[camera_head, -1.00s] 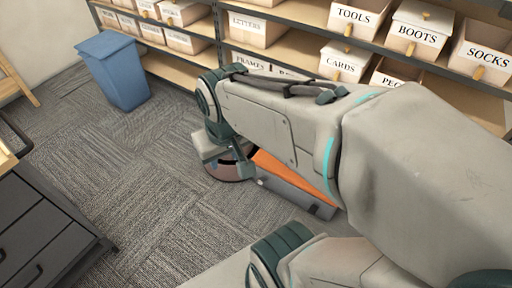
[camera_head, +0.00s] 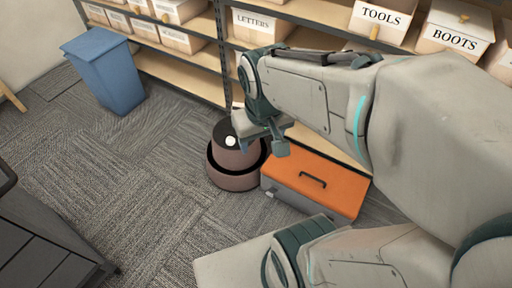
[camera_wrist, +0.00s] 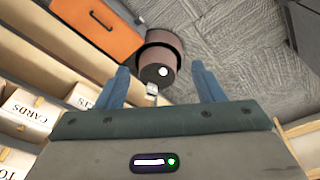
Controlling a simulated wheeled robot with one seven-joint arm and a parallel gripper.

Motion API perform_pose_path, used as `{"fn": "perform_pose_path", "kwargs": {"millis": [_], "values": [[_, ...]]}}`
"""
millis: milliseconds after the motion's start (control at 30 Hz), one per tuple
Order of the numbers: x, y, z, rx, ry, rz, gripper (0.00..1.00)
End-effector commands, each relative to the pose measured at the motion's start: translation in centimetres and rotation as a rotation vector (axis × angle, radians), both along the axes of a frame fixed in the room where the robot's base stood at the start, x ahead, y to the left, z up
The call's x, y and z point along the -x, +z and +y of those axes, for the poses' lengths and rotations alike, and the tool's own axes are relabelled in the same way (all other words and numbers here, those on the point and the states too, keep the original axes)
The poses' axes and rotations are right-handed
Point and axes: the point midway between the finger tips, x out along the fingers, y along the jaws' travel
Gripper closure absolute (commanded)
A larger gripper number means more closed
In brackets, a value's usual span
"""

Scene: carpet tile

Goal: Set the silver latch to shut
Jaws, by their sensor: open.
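A brown round canister (camera_head: 238,163) with a black top and a white knob stands on the carpet beside the toolbox. It also shows in the wrist view (camera_wrist: 157,57). A small silver piece (camera_wrist: 152,89), which looks like the latch, shows at the near edge of the black top. My gripper (camera_wrist: 163,80) is open, with its two blue fingers on either side of the silver piece in the picture and nothing held. I cannot tell how far the fingers are from it. In the head view my gripper (camera_head: 272,141) hangs over the canister's right side and hides part of it.
An orange-lidded grey toolbox (camera_head: 316,182) lies right of the canister. A shelf unit (camera_head: 180,72) with labelled boxes stands behind. A blue bin (camera_head: 108,72) is at the back left, and a dark drawer cabinet (camera_head: 40,240) at the near left. Carpet between is clear.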

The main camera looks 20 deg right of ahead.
Motion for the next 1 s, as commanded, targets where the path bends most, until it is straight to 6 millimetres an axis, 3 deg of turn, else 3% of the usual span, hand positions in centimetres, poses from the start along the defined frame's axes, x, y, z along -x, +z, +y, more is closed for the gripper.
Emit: {"fn": "perform_pose_path", "kwargs": {"millis": [33,567,1000], "values": [[-0.6,-2.2,-0.2,0.023,0.018,0.042,0.38],[-7.8,-21.1,-3.3,0.420,0.282,0.469,0.38],[-13.2,-39.0,-4.8,0.831,0.571,0.741,0.38]]}}
